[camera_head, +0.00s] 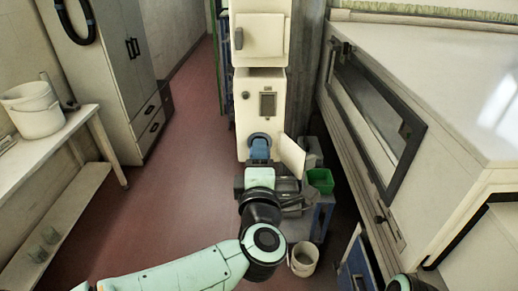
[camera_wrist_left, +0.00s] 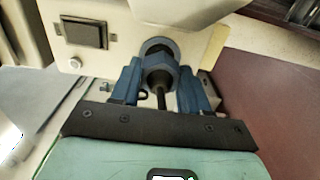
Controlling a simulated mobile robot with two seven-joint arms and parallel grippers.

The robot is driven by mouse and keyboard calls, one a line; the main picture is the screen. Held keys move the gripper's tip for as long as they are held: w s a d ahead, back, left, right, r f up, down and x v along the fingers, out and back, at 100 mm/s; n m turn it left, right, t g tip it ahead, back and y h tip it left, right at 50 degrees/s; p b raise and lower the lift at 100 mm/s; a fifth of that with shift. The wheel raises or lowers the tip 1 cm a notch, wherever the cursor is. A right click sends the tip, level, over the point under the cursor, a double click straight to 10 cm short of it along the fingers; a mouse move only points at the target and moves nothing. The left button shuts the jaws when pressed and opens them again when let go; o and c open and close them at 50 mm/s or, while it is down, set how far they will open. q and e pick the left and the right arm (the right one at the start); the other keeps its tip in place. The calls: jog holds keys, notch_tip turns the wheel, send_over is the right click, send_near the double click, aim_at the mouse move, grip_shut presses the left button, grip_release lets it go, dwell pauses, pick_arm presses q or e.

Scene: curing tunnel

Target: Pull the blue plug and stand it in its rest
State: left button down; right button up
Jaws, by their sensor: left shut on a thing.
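The blue plug (camera_wrist_left: 157,72) sits at a round dark socket (camera_wrist_left: 158,46) on the pale cabinet (camera_head: 262,98), with a dark cable running back from it. My left gripper (camera_head: 260,150) reaches the cabinet's lower front. In the left wrist view its two blue fingers (camera_wrist_left: 161,78) stand on either side of the plug and are shut on it. In the head view the gripper mostly hides the plug. I cannot make out the plug's rest in either view. My right gripper is not in view.
An open pale flap (camera_head: 292,156) stands just right of my left gripper. A green bin (camera_head: 320,180) and a white bucket (camera_head: 303,259) lie to the right and below. A large pale machine (camera_head: 440,90) fills the right. The red floor (camera_head: 185,150) at left is clear.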

pick_arm(q)
jog(key=shift+s+b, duration=0.65)
jog(key=shift+s, duration=1.4)
